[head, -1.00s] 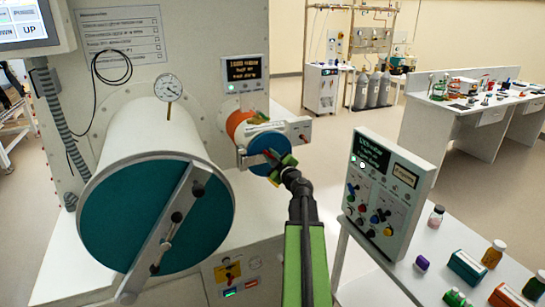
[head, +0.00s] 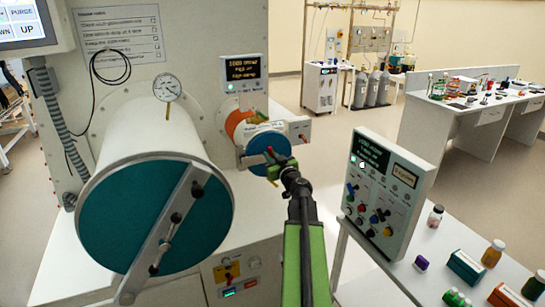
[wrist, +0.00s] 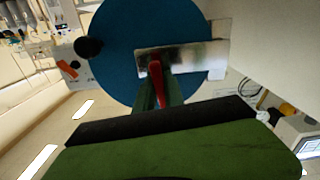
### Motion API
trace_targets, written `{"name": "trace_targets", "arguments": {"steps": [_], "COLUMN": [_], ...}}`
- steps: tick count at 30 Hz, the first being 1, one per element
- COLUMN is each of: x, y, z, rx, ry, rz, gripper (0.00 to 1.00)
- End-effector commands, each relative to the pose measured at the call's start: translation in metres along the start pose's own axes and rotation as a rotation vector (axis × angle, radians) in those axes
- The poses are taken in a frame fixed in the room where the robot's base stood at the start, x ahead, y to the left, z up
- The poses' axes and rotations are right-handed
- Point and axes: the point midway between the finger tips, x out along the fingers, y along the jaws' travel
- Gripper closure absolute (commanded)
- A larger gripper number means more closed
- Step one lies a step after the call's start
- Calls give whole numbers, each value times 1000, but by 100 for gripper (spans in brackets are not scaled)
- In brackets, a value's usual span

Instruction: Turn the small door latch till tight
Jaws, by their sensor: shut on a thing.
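The small door (head: 259,142) is a teal disc on the end of the short white cylinder, facing me. In the wrist view, the door (wrist: 135,25) fills the upper middle, with a pale metal bar (wrist: 195,58) across it. The latch (wrist: 156,72) is a red lever standing at the bar's left part. My gripper (wrist: 158,92) is shut on the red latch, one green finger at each side. In the head view, my gripper (head: 272,160) is at the door's right half and hides most of the latch.
The large teal door (head: 120,215) with its diagonal bar stands close on the left. A control box (head: 388,185) and a table with bottles (head: 493,253) are at the right. A black knob (wrist: 88,47) is at the small door's edge. Floor is free behind.

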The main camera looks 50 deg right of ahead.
Motion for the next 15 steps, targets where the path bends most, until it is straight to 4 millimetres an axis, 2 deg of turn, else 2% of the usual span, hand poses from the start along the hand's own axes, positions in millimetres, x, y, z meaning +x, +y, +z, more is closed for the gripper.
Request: {"name": "trace_targets", "arguments": {"steps": [15], "x": [-1], "y": [7], "z": [1], "rx": [487], "ry": [2], "rz": [9], "gripper": [100]}}
